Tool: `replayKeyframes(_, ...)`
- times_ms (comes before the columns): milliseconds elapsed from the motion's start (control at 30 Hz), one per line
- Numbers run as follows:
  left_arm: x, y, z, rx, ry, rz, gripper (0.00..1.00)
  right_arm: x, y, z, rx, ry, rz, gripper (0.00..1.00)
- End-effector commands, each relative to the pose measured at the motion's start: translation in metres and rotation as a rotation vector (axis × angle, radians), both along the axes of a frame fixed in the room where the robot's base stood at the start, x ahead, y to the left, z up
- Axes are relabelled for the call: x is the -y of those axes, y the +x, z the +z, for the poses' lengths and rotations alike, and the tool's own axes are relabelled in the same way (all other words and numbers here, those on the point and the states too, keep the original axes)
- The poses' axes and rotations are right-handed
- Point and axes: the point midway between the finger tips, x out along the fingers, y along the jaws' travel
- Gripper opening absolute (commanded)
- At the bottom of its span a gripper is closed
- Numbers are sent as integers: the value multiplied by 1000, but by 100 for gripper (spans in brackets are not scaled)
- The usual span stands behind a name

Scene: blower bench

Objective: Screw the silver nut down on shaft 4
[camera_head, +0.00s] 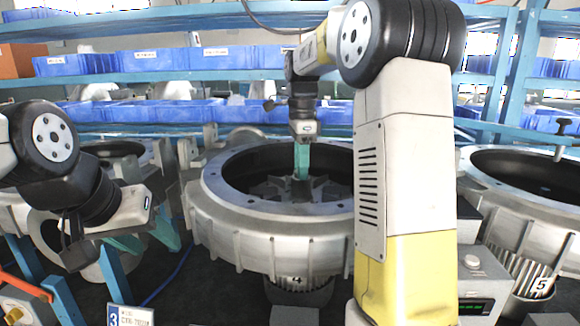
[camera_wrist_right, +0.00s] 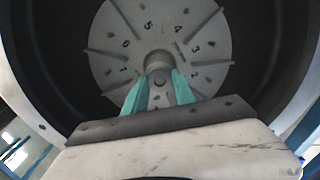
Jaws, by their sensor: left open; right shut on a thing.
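The blower housing marked 4 (camera_head: 285,240) stands in the middle of the head view, a round silver casing with a dark hollow inside. My right gripper (camera_head: 302,165) reaches down into it from above. In the right wrist view my right gripper (camera_wrist_right: 160,82) has its teal fingers shut on the silver nut (camera_wrist_right: 158,60), at the centre of a grey numbered disc (camera_wrist_right: 120,45). The fingers hide part of the nut, and its height on the shaft cannot be told. My left gripper (camera_head: 143,239) is open and empty at the left, away from the housing.
Another round housing marked 5 (camera_head: 530,195) stands at the right. A small box with a green display (camera_head: 476,300) stands between the two. A sign marked 3 (camera_head: 128,316) is at the lower left. Shelves with blue bins (camera_head: 230,57) fill the back.

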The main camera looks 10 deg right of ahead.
Motion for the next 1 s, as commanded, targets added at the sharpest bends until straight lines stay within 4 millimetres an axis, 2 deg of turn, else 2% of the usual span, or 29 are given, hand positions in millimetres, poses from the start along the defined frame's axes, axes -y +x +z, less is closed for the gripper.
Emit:
replayKeyframes(200,0,0,0,0,0,0,51,-1,0,0,-1,0,-335,0)
replayKeyframes(300,0,0,0,0,0,0,51,0,0,0,-1,0,-435,0)
replayKeyframes(600,0,0,0,0,0,0,51,0,0,0,-1,0,-478,0)
replayKeyframes(633,0,0,0,0,0,0,51,0,0,0,-1,0,-478,38)
replayKeyframes(667,0,0,0,0,0,0,51,0,0,0,-1,0,-477,41)
replayKeyframes(1000,0,0,0,0,0,0,51,0,0,0,-1,0,-475,41)
